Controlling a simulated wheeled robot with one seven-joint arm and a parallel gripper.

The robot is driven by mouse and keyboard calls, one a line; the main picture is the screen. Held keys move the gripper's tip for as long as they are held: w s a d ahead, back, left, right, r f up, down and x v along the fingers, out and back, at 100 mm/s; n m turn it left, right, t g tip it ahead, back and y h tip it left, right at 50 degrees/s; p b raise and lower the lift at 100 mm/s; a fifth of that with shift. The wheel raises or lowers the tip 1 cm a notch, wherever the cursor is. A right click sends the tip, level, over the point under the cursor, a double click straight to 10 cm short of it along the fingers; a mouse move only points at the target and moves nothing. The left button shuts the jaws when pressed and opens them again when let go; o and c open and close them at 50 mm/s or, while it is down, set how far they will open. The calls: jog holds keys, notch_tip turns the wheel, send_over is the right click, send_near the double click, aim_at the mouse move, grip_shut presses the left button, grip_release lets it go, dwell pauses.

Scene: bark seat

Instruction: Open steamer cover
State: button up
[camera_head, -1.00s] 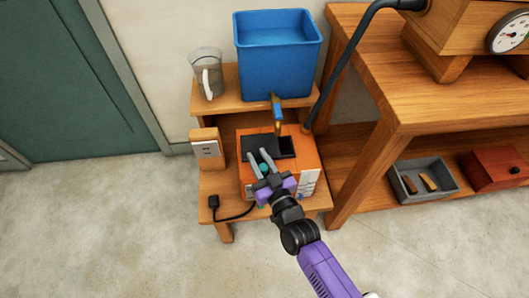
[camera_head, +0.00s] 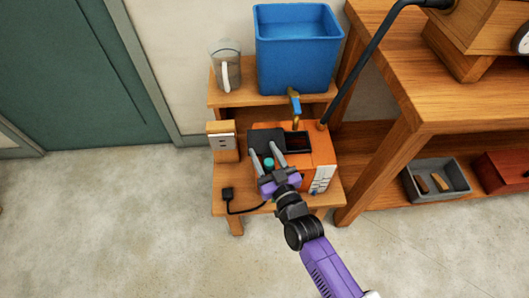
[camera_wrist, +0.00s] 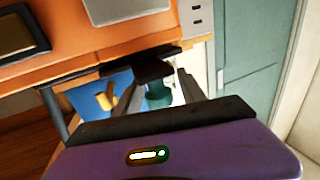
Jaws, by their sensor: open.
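The orange steamer (camera_head: 318,158) stands on the lower shelf of a small wooden stand. Its dark cover (camera_head: 266,137) is at the top left, next to a dark opening (camera_head: 298,142). I cannot tell whether the cover lies flat or is tilted. A teal knob (camera_head: 269,162) shows just below the cover. My gripper (camera_head: 263,150) is open, with its fingers at the cover's near side. In the wrist view, the teal knob (camera_wrist: 157,96) shows between the fingers of my gripper (camera_wrist: 158,80), with a black plate edge (camera_wrist: 152,68) beyond. Contact is unclear.
A blue bin (camera_head: 298,60) and a clear jug (camera_head: 226,68) stand on the upper shelf. A socket box (camera_head: 222,141) is left of the steamer; a black plug (camera_head: 228,192) lies in front. A wooden table (camera_head: 470,100) is close on the right.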

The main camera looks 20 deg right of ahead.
aim_at(271, 167)
jog(key=s, duration=0.7)
jog(key=shift+s, duration=0.4)
jog(key=s+d+r+g+p, duration=0.1)
jog(key=s+r+p, duration=0.5)
jog(key=s+r, duration=0.6)
jog(key=s+d+r+g+p, duration=0.1)
jog(key=s+r+p, duration=0.5)
jog(key=s+r, duration=0.7)
jog(key=s+g, duration=0.1)
jog(key=s, duration=0.4)
jog(key=shift+d+r, duration=0.25)
dwell(0.6)
